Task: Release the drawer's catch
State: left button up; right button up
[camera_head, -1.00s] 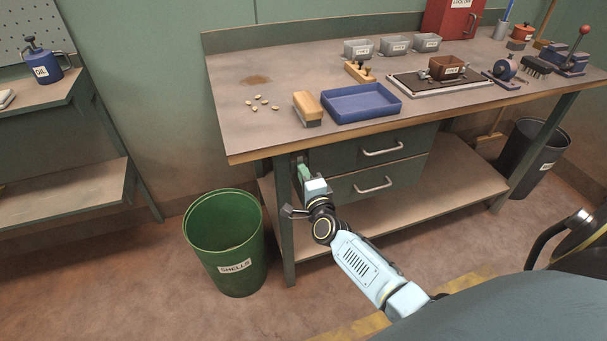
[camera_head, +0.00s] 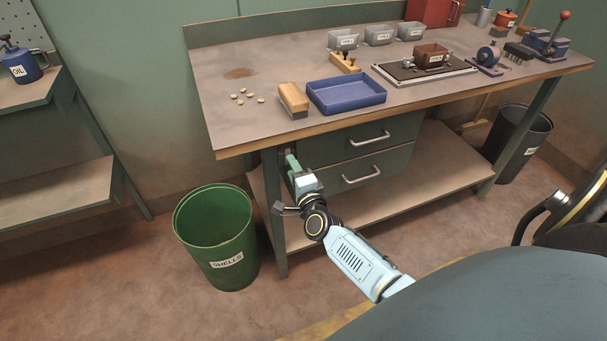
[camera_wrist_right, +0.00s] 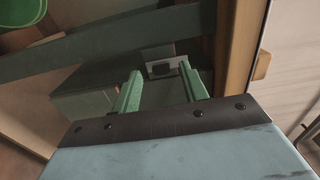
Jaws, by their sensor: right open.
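The bench has an upper drawer (camera_head: 335,147) and a lower drawer (camera_head: 333,186), both closed, with silver handles. My right gripper (camera_head: 291,161) is at the left end of the drawers, under the bench top. In the right wrist view its two green fingers (camera_wrist_right: 162,88) are apart with nothing held between them. A small grey plate with a dark piece, apparently the catch (camera_wrist_right: 163,66), lies just beyond the fingertips. I cannot tell whether a finger touches it. In the head view the catch is mostly hidden by the gripper. My left gripper is not in view.
The wooden bench top edge (camera_wrist_right: 237,70) runs close beside the fingers. A bench leg (camera_head: 273,215) stands close to my right arm. A green shells bin (camera_head: 216,235) stands left of the leg.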

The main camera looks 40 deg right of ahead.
pick_arm(q)
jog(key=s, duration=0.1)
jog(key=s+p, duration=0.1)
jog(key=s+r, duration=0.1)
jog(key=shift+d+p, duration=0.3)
jog(key=shift+p, duration=0.1)
pick_arm(e)
jog(key=v, duration=1.2)
jog(key=shift+a, duration=0.1)
